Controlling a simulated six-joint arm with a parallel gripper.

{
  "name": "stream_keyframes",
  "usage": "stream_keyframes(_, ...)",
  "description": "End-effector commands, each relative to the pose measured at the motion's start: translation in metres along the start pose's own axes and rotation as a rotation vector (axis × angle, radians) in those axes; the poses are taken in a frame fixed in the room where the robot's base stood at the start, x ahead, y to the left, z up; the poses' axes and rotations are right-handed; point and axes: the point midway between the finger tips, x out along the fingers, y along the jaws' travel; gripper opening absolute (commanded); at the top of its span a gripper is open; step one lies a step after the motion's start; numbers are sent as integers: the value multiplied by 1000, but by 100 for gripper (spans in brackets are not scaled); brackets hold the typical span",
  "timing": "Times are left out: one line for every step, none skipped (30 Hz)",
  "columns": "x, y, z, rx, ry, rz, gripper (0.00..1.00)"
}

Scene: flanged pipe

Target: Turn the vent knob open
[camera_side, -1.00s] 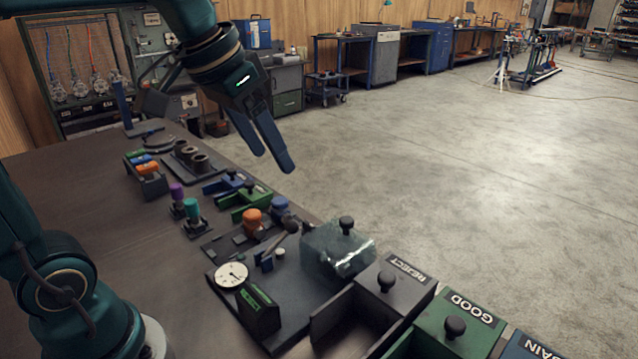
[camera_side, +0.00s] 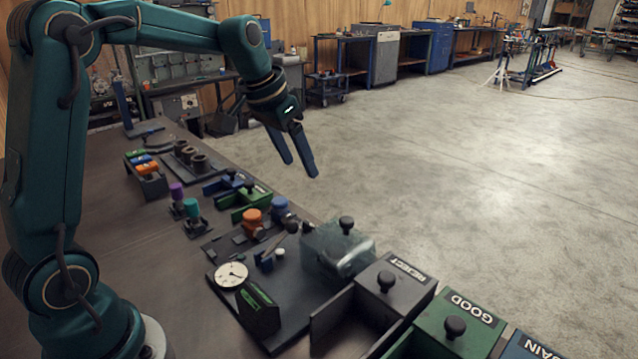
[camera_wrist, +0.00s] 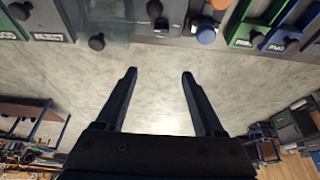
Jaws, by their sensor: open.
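The dark fixture plate (camera_side: 285,294) on the bench carries an orange knob (camera_side: 252,217), a blue knob (camera_side: 280,205), a lever with a dark ball end, and a round white dial gauge (camera_side: 231,274). I cannot tell which knob is the vent knob. In the wrist view the blue knob (camera_wrist: 206,34) is at the top edge, with the orange knob (camera_wrist: 221,3) partly cut off behind it. My gripper (camera_side: 301,169) is open and empty, raised beyond the bench's far edge, apart from the knobs. In the wrist view its fingers (camera_wrist: 160,72) point toward bare floor.
Purple and teal capped parts (camera_side: 191,208) and green and blue holders stand left.

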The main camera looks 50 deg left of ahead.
Motion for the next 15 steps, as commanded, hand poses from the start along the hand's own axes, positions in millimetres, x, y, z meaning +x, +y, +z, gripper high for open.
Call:
stream_keyframes(8,0,4,0,-6,2,70)
stream_keyframes(12,1,6,0,-6,2,70)
stream_keyframes(19,1,10,-1,-8,3,70)
stream_keyframes(25,1,12,-1,-9,4,70)
stream_keyframes(31,1,14,-1,-8,3,70)
stream_keyframes(37,1,18,-1,-8,2,70)
stream_keyframes(44,1,20,0,-9,3,70)
stream_keyframes(51,1,23,-1,-10,4,70)
stream_keyframes(58,1,26,-2,-9,3,70)
stream_keyframes(63,1,28,-1,-9,2,70)
stream_keyframes(68,1,30,0,-8,3,70)
stream_keyframes(74,1,32,-1,-7,3,70)
stream_keyframes(78,1,34,-1,-6,3,70)
stream_keyframes(80,1,34,0,-5,2,70)
stream_keyframes(83,1,36,0,-4,2,70)
